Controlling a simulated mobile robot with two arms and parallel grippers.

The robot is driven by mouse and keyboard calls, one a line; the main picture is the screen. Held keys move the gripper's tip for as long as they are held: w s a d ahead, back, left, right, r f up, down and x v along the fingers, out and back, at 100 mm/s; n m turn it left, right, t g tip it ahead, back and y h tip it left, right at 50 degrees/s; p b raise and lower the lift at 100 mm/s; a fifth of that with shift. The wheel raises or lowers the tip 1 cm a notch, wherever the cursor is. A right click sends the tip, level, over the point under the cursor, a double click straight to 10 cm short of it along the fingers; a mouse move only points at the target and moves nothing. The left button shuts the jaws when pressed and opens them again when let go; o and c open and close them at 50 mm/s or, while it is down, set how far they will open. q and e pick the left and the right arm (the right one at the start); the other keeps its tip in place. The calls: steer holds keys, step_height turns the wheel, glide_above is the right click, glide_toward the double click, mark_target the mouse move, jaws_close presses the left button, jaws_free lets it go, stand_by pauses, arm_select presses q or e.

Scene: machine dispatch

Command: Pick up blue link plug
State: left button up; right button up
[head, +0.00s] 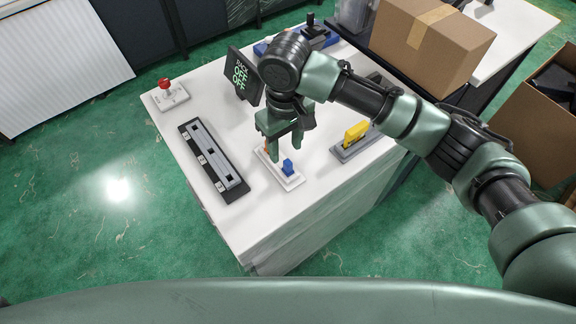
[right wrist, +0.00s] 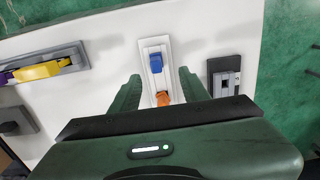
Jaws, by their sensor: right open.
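The blue link plug (head: 288,167) stands on a small white base plate (head: 291,183) near the front of the white table. In the right wrist view the blue plug (right wrist: 156,64) is at the far end of the plate, beyond an orange piece (right wrist: 163,98). My right gripper (head: 288,155) points down over the plate, open and empty. In the right wrist view its fingers (right wrist: 160,90) flank the orange piece, and the blue plug is just beyond the fingertips. Whether the fingers touch the plate cannot be told. My left gripper is not in view.
A black slotted rail (head: 214,160) lies left of the plate. A yellow piece on a grey base (head: 355,133) lies to the right. A small screen (head: 242,76) and a red button box (head: 168,94) stand farther back. A cardboard box (head: 432,42) is at the back right.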

mark_target(288, 161)
steer(key=f, duration=0.2)
steer(key=f+p, duration=0.1)
steer(key=f, duration=0.1)
steer(key=f+p, duration=0.1)
steer(key=f, duration=0.2)
steer(key=shift+w+d, duration=0.1)
steer(key=shift+d, duration=0.25)
steer(key=shift+f, duration=0.3)
jaws_close()
